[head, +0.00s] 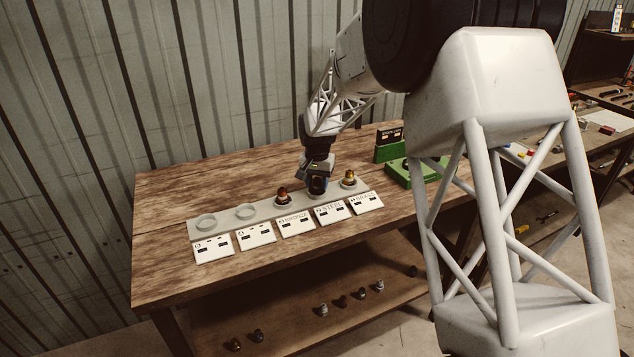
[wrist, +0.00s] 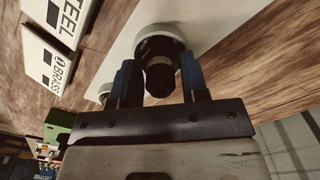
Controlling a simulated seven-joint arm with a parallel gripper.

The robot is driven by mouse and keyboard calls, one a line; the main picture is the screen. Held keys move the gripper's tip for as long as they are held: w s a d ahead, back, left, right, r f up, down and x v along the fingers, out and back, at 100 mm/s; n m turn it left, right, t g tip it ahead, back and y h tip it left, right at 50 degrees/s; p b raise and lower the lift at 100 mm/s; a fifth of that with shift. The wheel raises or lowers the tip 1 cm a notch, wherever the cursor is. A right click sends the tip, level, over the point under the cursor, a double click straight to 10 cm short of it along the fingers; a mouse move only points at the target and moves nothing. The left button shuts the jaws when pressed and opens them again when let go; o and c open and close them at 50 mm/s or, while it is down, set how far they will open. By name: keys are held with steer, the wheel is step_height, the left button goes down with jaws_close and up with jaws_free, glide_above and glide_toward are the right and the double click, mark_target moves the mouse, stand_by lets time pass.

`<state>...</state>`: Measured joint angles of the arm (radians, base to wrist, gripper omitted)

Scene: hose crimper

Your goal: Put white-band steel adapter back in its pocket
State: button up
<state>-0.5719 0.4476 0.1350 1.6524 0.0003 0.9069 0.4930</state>
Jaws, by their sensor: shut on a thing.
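My gripper (head: 317,187) is over the pocket behind the STEEL card, fourth from the left on the grey strip (head: 224,232). In the wrist view my gripper (wrist: 157,76) has its blue fingers shut on the sides of a dark, round adapter (wrist: 160,79). The adapter's far end is at a pale pocket ring (wrist: 160,36); I cannot tell whether it is fully seated. In the head view the gripper mostly hides the adapter. The STEEL card (head: 332,211) lies in front.
A reddish bronze adapter (head: 283,197) stands in the pocket to the left, and a brass adapter (head: 349,179) in the one to the right. Two left pockets (head: 206,222) are empty. A green device (head: 398,171) stands behind right. Several small fittings lie on the lower shelf (head: 290,320).

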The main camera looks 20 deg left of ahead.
steer(key=o, duration=1.2)
steer(key=shift+r, duration=0.1)
steer(key=shift+r, duration=3.85)
